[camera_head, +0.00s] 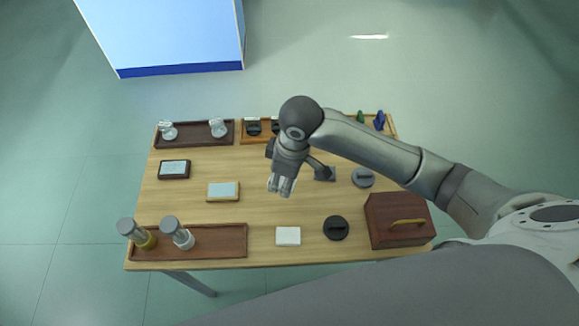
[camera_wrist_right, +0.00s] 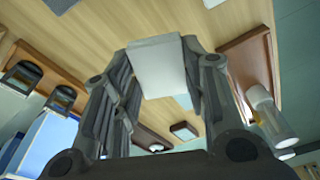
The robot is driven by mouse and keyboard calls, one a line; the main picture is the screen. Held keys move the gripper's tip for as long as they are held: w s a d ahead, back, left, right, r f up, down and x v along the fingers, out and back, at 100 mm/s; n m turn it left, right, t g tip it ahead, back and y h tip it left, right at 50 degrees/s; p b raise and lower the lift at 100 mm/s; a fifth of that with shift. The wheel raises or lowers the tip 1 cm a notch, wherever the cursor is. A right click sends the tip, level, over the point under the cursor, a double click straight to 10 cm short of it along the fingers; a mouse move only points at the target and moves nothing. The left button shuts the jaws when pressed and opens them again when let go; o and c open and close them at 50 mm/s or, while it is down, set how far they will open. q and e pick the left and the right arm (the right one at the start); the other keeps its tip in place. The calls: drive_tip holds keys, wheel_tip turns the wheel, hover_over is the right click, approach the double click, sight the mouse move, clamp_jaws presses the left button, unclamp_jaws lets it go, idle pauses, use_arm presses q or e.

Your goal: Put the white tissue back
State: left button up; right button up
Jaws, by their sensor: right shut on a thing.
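My right gripper (camera_head: 281,186) is above the middle of the table, pointing down, to the right of the pad with the yellow edge. In the right wrist view it is shut on a pale white block (camera_wrist_right: 160,68), which I take to be the white tissue; its fingers grip two opposite sides. In the head view the fingers mostly hide this block. A flat white rectangle (camera_head: 288,236) lies near the table's front edge; I cannot tell if it is a holder or another tissue. My left gripper is not in view.
A pad with a yellow edge (camera_head: 223,191) and a dark-edged pad (camera_head: 174,169) lie on the left. A brown tray (camera_head: 215,242) holds two vials. A round black piece (camera_head: 336,228) and a brown box (camera_head: 397,222) with a handle stand front right.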

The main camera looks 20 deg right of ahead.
drive_tip(key=w+d+f, duration=0.1)
drive_tip(key=w+f, duration=0.1)
drive_tip(key=w+d+f, duration=0.1)
drive_tip(key=w+f, duration=0.1)
drive_tip(key=w, duration=0.1)
drive_tip(key=w+d+f+p, duration=0.1)
drive_tip(key=w+f, duration=0.1)
drive_tip(key=w, duration=0.1)
drive_tip(key=shift+f, duration=0.35)
drive_tip(key=shift+w+d+f, duration=0.2)
drive_tip(key=shift+w+f, duration=0.15)
drive_tip(key=shift+f, duration=0.25)
wheel_tip(320, 180, down, 2)
drive_tip(key=shift+p, duration=0.45)
drive_tip(key=shift+f, duration=0.6)
drive_tip(key=shift+f, duration=0.15)
drive_tip(key=o, duration=0.9)
